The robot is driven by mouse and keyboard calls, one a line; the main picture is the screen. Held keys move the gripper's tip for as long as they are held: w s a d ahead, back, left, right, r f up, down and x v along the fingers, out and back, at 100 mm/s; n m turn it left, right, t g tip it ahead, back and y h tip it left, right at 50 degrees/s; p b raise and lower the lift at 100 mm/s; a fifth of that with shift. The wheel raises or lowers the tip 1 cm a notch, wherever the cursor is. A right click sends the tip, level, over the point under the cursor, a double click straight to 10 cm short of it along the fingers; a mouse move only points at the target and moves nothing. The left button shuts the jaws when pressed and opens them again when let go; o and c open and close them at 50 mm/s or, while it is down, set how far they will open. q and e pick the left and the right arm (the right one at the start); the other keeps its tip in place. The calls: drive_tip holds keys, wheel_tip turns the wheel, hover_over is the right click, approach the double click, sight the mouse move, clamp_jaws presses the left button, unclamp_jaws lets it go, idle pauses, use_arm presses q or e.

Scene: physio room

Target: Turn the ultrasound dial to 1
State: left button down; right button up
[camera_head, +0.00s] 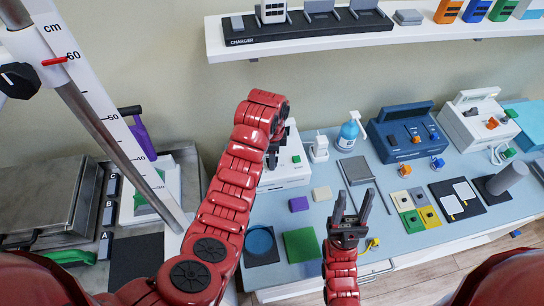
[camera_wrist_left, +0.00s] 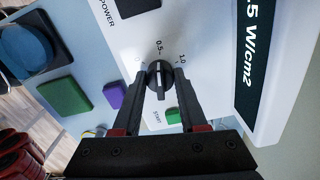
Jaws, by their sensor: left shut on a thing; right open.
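The ultrasound unit (camera_head: 290,172) is a white box on the blue table, partly hidden behind my left arm. The left wrist view shows its panel (camera_wrist_left: 205,45) with a dark display ending in ".5 W/cm2", its first part cut off. The dark dial (camera_wrist_left: 159,80) has a pale mark and printed 0.5 and 1.0 labels beside it; I cannot tell exactly where it points. My left gripper (camera_wrist_left: 160,92) is shut on the dial, one finger on each side; it also shows in the head view (camera_head: 273,156). My right gripper (camera_head: 352,208) is open and empty above the table's front part.
A green START button (camera_wrist_left: 172,116) sits near the dial. A spray bottle (camera_head: 348,134) and other devices stand to the right. A charger shelf (camera_head: 300,40) hangs above.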

use_arm(q)
drive_tip(key=m, duration=1.2)
drive_tip(key=shift+m, duration=0.3)
idle(0.4)
drive_tip(key=shift+c, duration=2.2)
unclamp_jaws()
drive_tip(key=shift+p, duration=0.3)
